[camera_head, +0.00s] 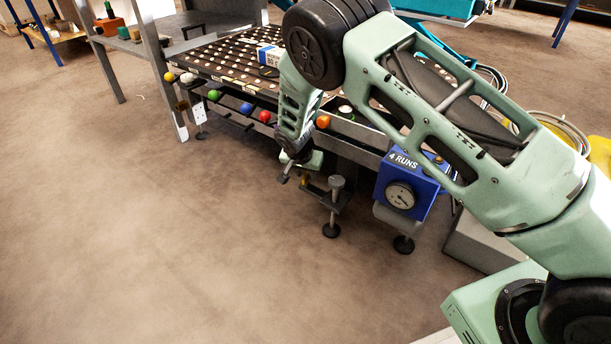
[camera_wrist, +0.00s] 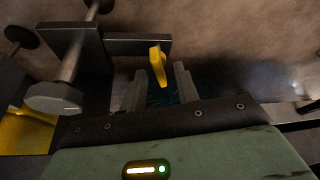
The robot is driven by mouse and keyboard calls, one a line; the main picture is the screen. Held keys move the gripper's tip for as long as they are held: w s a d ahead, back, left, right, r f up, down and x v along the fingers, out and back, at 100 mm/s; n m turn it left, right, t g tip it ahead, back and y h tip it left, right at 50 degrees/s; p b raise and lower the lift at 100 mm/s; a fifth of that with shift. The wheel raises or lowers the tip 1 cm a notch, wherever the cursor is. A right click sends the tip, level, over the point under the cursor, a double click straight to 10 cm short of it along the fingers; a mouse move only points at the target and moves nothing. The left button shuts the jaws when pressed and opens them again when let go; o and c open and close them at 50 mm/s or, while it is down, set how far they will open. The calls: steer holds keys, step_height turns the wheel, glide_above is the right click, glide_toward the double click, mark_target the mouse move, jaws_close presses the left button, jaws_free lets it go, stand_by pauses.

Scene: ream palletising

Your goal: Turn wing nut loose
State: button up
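The yellow wing nut (camera_wrist: 157,64) sits at the end of a dark bracket arm (camera_wrist: 125,45) in the wrist view. My gripper (camera_wrist: 159,72) is open, with one grey finger on each side of the wing nut. The wing nut's near end reaches into the gap between the fingertips; I see space on both sides and no clear contact. In the head view my gripper (camera_head: 296,180) points down beside the low front edge of the roller table. The wing nut cannot be made out clearly there.
A grey bolt with a wide head (camera_wrist: 55,98) stands left of the gripper in the wrist view. A blue box with a gauge, marked 4 RUNS (camera_head: 407,182), hangs right of the gripper. The roller table (camera_head: 215,62) carries coloured balls along its front. Open floor lies left.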

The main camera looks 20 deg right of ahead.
jaws_close()
